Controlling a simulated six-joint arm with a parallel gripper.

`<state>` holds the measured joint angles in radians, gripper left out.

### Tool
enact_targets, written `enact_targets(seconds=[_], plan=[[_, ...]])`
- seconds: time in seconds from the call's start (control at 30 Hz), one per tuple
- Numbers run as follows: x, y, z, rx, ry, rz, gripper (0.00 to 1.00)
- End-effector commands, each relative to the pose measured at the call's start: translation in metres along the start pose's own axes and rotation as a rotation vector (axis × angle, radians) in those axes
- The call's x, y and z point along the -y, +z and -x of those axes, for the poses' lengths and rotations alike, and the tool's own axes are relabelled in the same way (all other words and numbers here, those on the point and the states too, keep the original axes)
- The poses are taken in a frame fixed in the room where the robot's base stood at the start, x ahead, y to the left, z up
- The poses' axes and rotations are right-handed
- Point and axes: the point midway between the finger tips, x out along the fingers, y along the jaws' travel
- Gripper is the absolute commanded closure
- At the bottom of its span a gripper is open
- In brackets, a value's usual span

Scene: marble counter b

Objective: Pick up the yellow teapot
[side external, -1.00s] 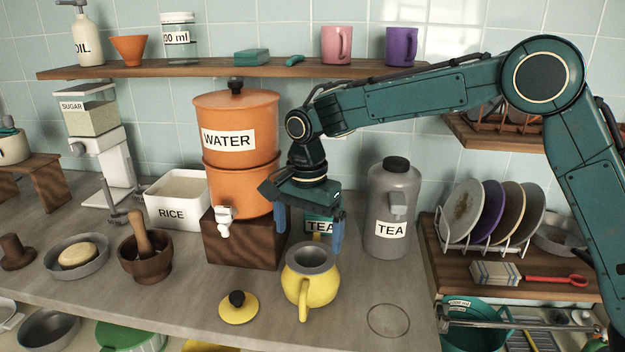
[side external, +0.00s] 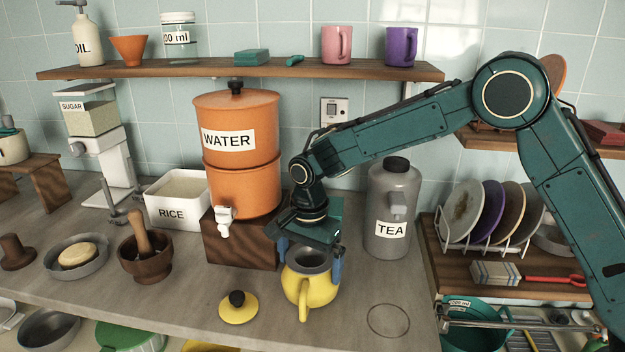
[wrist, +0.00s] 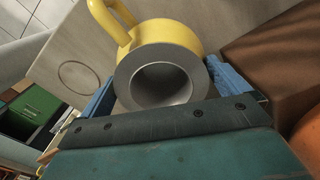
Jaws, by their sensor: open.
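The yellow teapot (side external: 311,285) stands upright and lidless on the counter, with its grey opening facing up and its handle toward the camera. It also shows in the wrist view (wrist: 178,37), with the grey rim between my fingers. My gripper (side external: 310,262) is open and pointing down at the top of the teapot, with one blue finger on each side of it. In the wrist view my gripper (wrist: 165,85) has its fingers left and right of the rim. I cannot tell whether they touch it. The yellow lid (side external: 238,309) with a black knob lies to the left of the teapot.
The orange water dispenser (side external: 238,150) on its dark wooden block (side external: 240,241) stands close behind left. A grey tea canister (side external: 391,210) is behind right. A wooden mortar (side external: 146,262) is further left. The counter right of the teapot is clear, with a marked circle (side external: 388,320).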

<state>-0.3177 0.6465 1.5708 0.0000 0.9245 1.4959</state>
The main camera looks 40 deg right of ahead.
Motion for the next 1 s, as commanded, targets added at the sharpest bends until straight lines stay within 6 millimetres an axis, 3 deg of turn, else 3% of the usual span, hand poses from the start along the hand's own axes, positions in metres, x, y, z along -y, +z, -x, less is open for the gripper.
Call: enact_targets(seconds=[0.2,0.73,1.0], plan=[[0.0,0.0,-0.019,0.0,0.001,0.0,0.0],[0.0,0.0,-0.021,0.0,-0.001,0.0,0.0],[0.001,0.0,-0.02,0.0,-0.003,0.0,0.48]])
